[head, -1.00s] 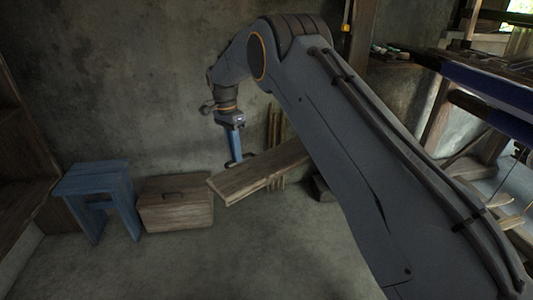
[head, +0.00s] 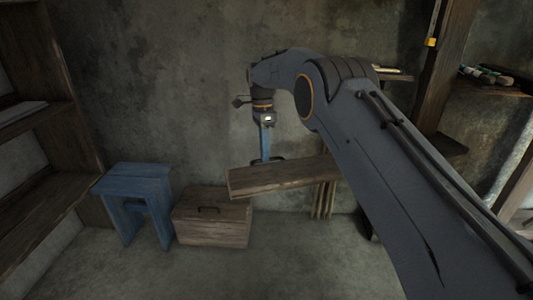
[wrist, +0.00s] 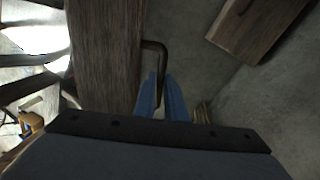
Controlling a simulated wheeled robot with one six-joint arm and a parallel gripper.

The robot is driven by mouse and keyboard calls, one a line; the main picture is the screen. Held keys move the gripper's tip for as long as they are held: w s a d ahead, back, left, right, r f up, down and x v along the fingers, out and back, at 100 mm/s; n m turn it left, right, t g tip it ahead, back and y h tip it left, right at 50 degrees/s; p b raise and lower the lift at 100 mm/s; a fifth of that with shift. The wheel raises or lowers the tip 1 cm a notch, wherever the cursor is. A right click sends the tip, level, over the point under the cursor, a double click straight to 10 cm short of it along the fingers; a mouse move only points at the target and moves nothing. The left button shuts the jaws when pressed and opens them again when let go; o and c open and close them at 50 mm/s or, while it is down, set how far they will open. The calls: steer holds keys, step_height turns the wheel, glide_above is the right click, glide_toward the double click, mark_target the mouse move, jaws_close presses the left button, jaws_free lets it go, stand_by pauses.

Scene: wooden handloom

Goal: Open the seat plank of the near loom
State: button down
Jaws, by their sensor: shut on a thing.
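The seat plank (head: 290,176) is a long brown board, standing out near the back wall in the head view. Its right end is hidden behind my arm. In the wrist view the plank (wrist: 104,60) runs down the left of centre, with a dark bent metal handle (wrist: 161,48) on its side. My gripper (wrist: 166,98) has blue fingers closed on this handle, beside the plank. In the head view my gripper (head: 265,150) points down at the plank's far edge. The loom itself is mostly out of view or hidden by my arm.
A blue stool (head: 138,190) and a wooden chest (head: 212,218) with a dark handle stand left of the plank. Shelves (head: 35,130) stand at the far left. Several thin sticks (head: 325,200) lean at the wall. The floor in front is clear.

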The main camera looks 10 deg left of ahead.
steer(key=shift+w+d, duration=0.1)
steer(key=shift+d, duration=0.1)
steer(key=c, duration=1.8)
jaws_free()
steer(key=shift+d, duration=0.1)
steer(key=shift+a, duration=0.2)
steer(key=shift+r, duration=0.1)
steer(key=shift+w+a+r, duration=0.1)
steer(key=shift+w+r, duration=0.1)
steer(key=shift+r, duration=1.05)
steer(key=shift+w+a+r, duration=0.15)
steer(key=shift+r, duration=1.05)
steer(key=shift+w+a+r, duration=0.1)
steer(key=shift+w+r, duration=0.1)
steer(key=shift+r, duration=1.05)
